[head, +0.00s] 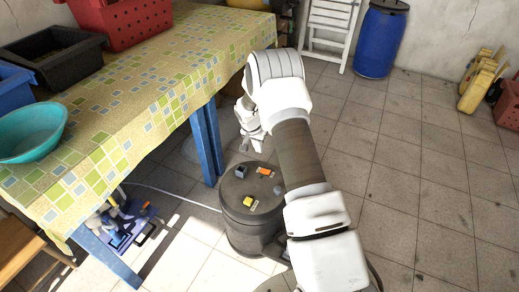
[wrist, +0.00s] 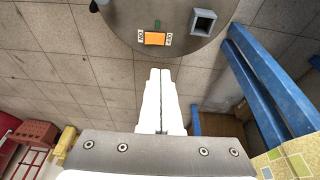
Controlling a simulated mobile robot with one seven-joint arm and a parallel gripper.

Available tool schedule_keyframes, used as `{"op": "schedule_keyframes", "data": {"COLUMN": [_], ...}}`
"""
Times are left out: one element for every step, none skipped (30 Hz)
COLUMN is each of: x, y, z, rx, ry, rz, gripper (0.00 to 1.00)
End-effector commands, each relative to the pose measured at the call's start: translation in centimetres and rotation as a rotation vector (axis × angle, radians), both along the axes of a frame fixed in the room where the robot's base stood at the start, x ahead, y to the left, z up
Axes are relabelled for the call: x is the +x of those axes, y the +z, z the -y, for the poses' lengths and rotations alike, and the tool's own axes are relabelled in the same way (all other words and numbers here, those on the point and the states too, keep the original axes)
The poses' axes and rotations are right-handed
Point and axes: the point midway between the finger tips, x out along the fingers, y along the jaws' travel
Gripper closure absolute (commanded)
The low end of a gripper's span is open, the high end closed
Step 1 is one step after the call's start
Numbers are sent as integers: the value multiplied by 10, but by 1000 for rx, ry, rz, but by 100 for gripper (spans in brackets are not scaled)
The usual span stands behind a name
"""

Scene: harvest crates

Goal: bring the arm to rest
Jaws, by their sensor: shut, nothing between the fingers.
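My arm shows in the head view, bent out over the floor. Nothing is held.
A table with a checked cloth (head: 135,100) fills the left, its blue leg (head: 206,140) close to my gripper. It bears a red crate (head: 122,20), black crate (head: 52,58) and teal bowl (head: 30,132). A blue barrel (head: 380,42) stands behind.

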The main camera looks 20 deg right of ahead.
Motion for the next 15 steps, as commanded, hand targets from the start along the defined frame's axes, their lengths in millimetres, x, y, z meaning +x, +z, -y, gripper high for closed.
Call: {"op": "schedule_keyframes", "data": {"x": [0,0,0,0,0,0,0,0,0,0,0,0,1,1,1], "y": [0,0,0,0,0,0,0,0,0,0,0,2,5,9,17], "z": [0,0,0,0,0,0,0,0,0,0,0,0,0,0,-1], "rx": [0,0,0,0,0,0,0,0,0,0,-1,-1,-1,-2,-3], "ry": [0,0,0,0,0,0,0,0,0,0,0,1,4,6,12], "rz": [0,0,0,0,0,0,0,0,0,0,1,2,3,5,7], "gripper": [100,100,100,100,100,100,100,100,100,100,100,100,100,100,100]}}
